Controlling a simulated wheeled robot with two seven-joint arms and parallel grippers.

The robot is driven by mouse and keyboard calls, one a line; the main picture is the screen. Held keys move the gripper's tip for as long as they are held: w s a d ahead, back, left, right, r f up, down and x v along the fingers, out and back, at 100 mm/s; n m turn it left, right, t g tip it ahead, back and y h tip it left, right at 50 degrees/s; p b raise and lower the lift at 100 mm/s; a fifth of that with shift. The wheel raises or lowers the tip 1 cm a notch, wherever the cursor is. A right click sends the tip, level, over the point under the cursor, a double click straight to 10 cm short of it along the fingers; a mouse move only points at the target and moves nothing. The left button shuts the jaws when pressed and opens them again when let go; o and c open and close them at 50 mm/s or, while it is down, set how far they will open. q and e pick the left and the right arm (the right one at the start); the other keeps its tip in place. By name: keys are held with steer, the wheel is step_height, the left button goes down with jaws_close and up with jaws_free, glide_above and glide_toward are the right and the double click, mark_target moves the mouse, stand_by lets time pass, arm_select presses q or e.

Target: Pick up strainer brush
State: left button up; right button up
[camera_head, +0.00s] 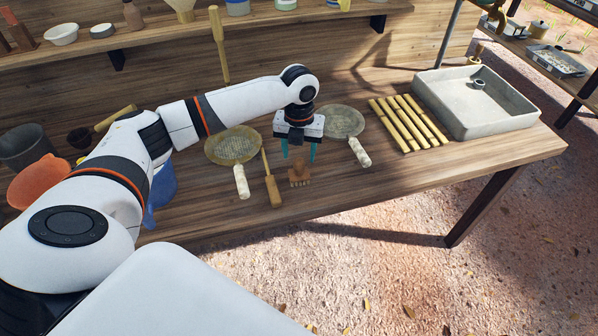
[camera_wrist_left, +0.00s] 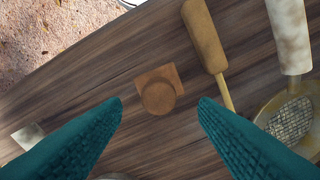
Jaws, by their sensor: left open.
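The strainer brush (camera_head: 299,175), a small brown brush with a round knob, stands on the wooden table near its front edge. In the left wrist view the brush (camera_wrist_left: 158,92) shows from above, its round knob over a square block. My left gripper (camera_head: 299,152) points down just above the brush, its two teal fingers apart. In the left wrist view the open fingers (camera_wrist_left: 160,103) appear on either side of the brush, with nothing held between them. A gap between fingers and brush is hard to judge. My right gripper is not in view.
Two round strainers (camera_head: 233,148) (camera_head: 343,122) with pale handles flank the brush. A wooden-handled tool (camera_head: 273,189) lies close to its left. Several bamboo sticks (camera_head: 408,122) and a grey tray (camera_head: 460,107) are to the right. A shelf (camera_head: 160,38) runs along the back.

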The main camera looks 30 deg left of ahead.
mark_target(299, 161)
arm_select(q)
steer(key=f, duration=0.2)
steer(key=f+p, duration=0.1)
steer(key=f, duration=0.2)
steer(key=shift+s+d, duration=0.15)
steer(key=shift+s, duration=0.05)
steer(key=shift+c, duration=0.3)
